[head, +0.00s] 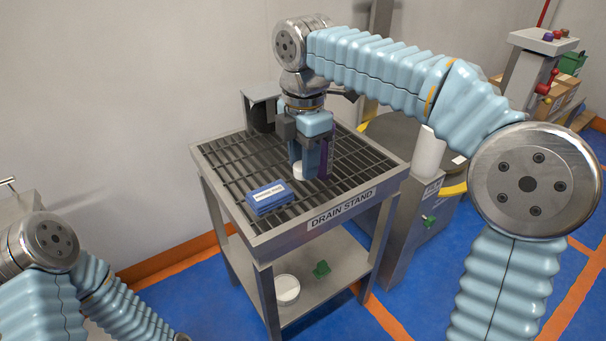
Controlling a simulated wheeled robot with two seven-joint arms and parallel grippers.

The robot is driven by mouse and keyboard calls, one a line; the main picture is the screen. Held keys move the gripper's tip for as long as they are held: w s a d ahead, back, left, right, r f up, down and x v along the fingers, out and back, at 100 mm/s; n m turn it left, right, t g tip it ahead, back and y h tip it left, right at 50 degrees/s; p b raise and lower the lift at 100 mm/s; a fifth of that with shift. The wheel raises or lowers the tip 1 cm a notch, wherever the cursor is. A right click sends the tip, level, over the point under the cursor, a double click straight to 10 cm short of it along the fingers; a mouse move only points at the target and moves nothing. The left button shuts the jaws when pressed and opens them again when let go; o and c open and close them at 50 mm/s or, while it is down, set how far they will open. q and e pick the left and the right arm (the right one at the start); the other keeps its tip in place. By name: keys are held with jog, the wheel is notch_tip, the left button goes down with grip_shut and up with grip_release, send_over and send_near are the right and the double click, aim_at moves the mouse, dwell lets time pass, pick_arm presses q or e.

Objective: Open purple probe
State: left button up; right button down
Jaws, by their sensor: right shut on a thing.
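The purple probe (325,158) shows as a narrow, upright purple strip over the drain stand's (340,205) slatted top. My right gripper (304,168) points straight down there, shut, with the purple strip at the right side of its fingers. The fingers hide part of the probe, and I cannot see exactly how they grip it. A small white piece (299,173) shows low by the fingertips; I cannot tell whether it belongs to the probe. My left arm is at the lower left, its gripper out of view.
A blue labelled box (269,197) lies on the front left of the slatted top. A grey bracket with a dark part (262,112) stands at the back left. The lower shelf holds a round white dish (287,289) and a green item (321,269). Slats behind the box are clear.

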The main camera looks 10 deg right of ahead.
send_over(303, 193)
notch_tip(303, 193, down, 5)
jog(key=shift+f, duration=1.7)
jog(key=shift+b, duration=0.3)
jog(key=shift+f, duration=0.2)
jog(key=c, duration=0.8)
grip_release()
jog(key=shift+r, duration=0.1)
jog(key=shift+o, duration=0.2)
